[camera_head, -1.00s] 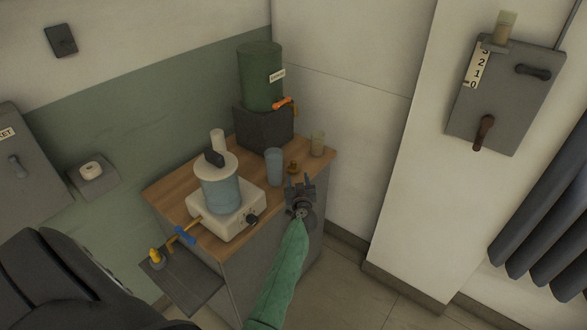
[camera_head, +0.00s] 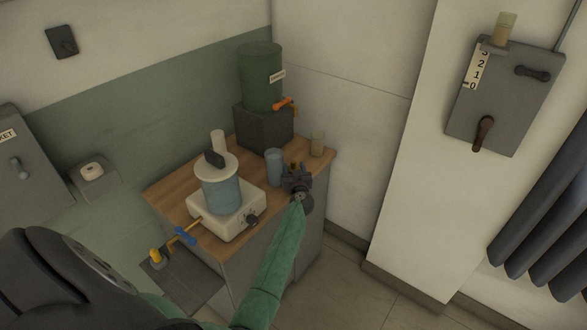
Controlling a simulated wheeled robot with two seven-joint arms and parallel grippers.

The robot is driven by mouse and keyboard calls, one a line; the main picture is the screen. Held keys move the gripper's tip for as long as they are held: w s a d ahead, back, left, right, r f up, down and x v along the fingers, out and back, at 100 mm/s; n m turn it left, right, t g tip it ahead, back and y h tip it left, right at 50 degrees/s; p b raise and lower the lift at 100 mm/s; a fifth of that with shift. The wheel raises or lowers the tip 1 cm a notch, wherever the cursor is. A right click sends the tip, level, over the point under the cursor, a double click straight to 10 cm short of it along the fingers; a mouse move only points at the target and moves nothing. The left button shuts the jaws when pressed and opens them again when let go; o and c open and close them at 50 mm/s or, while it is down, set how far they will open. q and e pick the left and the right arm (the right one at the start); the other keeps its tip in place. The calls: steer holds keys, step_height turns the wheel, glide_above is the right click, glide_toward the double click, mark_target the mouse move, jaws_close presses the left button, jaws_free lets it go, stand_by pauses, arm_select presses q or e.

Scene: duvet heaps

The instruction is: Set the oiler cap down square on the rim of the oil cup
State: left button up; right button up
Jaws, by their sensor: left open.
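A small brass-brown piece (camera_head: 293,166), which looks like the oiler cap, stands near the right edge of the wooden cabinet top. My left gripper (camera_head: 295,176), on a green-sleeved arm, is open right at it and hides most of it. I cannot tell whether the fingers touch it. A clear cup with a yellowish tint (camera_head: 505,28), likely the oil cup, stands on a bracket atop the grey wall box at upper right, well away from the gripper. My right gripper is not in view.
A grey wall box (camera_head: 507,95) carries levers.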

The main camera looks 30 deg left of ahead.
arm_select(q)
jaws_close()
steer(key=shift+r, duration=0.15)
